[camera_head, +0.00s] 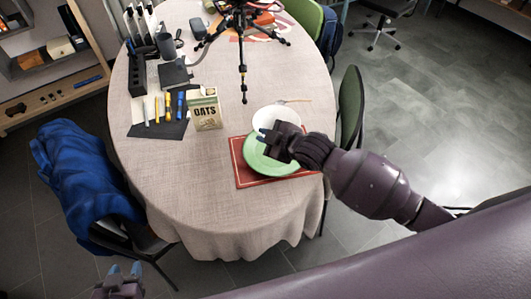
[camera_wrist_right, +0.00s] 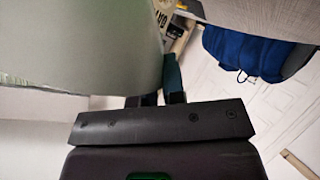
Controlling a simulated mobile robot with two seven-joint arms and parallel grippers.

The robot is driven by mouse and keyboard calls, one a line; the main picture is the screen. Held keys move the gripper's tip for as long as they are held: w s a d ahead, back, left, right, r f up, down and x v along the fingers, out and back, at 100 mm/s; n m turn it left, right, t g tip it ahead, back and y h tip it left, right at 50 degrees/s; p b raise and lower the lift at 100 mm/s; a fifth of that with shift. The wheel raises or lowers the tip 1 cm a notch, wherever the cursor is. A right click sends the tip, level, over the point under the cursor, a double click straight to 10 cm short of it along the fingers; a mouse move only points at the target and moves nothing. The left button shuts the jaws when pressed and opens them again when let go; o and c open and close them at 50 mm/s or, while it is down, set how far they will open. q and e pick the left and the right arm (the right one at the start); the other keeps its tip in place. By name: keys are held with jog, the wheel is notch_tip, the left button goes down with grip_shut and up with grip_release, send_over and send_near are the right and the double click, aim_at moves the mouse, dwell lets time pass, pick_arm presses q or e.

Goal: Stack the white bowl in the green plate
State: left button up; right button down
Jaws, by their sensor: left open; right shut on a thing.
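The white bowl (camera_head: 284,115) is near the right side of the table, just behind the green plate (camera_head: 262,166) and overlapping its far edge in the head view. The plate lies on a red placemat. My right gripper (camera_head: 264,135) is at the bowl's near rim and appears shut on it, above the plate's far part. In the right wrist view, the fingers (camera_wrist_right: 158,88) meet the edge of a large pale, green-tinted surface, which looks like the bowl. Whether the bowl touches the plate is unclear. My left gripper (camera_head: 125,270) is open and empty, low in front of the table.
An oats box (camera_head: 206,110) stands left of the bowl. A fork (camera_head: 293,101) lies behind it, and a black tripod (camera_head: 243,75) stands further back. The red placemat (camera_head: 245,181) lies under the plate. The table's front left is clear. A blue jacket (camera_head: 80,175) hangs on a chair.

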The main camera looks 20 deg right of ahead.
jog(key=shift+f+b, duration=0.55)
jog(key=shift+f, duration=3.2)
jog(key=shift+f, duration=0.25)
jog(key=c, duration=1.2)
grip_release()
jog(key=shift+r, duration=0.2)
jog(key=shift+s+d+r, duration=0.15)
jog(key=shift+r, duration=0.05)
jog(key=p+v, duration=0.2)
jog(key=v, duration=0.9)
jog(key=s+d+f+m+h, duration=0.3)
jog(key=s+d+f+m, duration=0.1)
jog(key=s+m, duration=0.2)
jog(key=s+d+f+m+h, duration=0.4)
jog(key=s+d+m, duration=0.1)
jog(key=s+m, duration=0.2)
jog(key=shift+s+d, duration=0.25)
jog(key=shift+s, duration=0.25)
